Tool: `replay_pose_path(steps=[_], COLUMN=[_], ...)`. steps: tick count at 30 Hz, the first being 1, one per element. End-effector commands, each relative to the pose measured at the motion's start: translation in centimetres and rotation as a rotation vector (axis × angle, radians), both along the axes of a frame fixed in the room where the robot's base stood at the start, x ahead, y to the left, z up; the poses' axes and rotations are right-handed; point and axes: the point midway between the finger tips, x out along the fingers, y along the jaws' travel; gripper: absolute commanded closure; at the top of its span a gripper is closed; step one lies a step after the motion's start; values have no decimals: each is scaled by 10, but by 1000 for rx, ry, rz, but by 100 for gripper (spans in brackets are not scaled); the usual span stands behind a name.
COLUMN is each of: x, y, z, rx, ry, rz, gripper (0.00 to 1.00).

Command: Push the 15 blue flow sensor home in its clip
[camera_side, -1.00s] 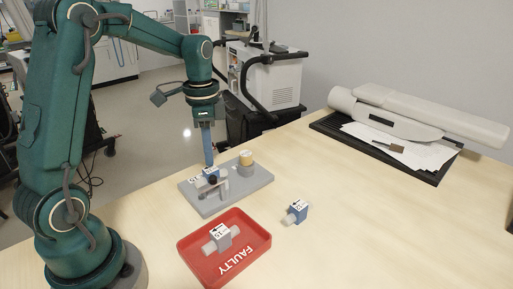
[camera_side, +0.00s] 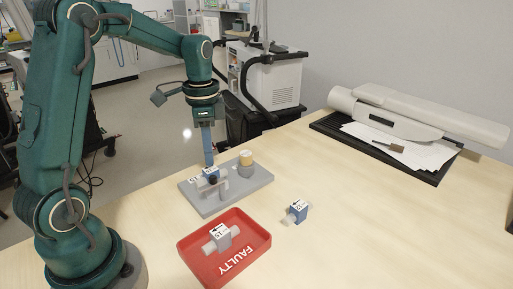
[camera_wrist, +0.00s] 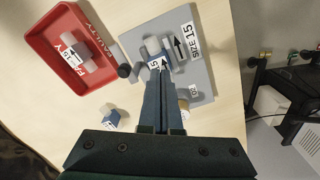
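My gripper (camera_side: 208,164) points down just behind the sensor. In the wrist view my gripper's fingers (camera_wrist: 160,76) are together, their tips right at the sensor's near edge. They look shut with nothing between them. Whether they touch the sensor is hard to tell.
A red FAULTY tray (camera_side: 254,254) holds a grey-white sensor marked 15 (camera_side: 221,237). Another blue sensor (camera_side: 298,211) lies loose on the table. The right of the table is clear up to a black tray (camera_side: 432,178).

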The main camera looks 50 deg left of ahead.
Motion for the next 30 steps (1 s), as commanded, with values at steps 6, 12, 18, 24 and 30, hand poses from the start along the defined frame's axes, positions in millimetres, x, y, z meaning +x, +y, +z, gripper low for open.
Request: replay_pose_path(steps=[6, 12, 18, 24, 30], x=[0, 0, 0, 0, 0], y=[0, 0, 0, 0, 0], z=[0, 0, -2, -5, -8], rx=[0, 0, 0, 0, 0], ry=[0, 0, 1, 1, 0], rz=[0, 0, 0, 0, 0], gripper=[100, 100, 100, 100, 100])
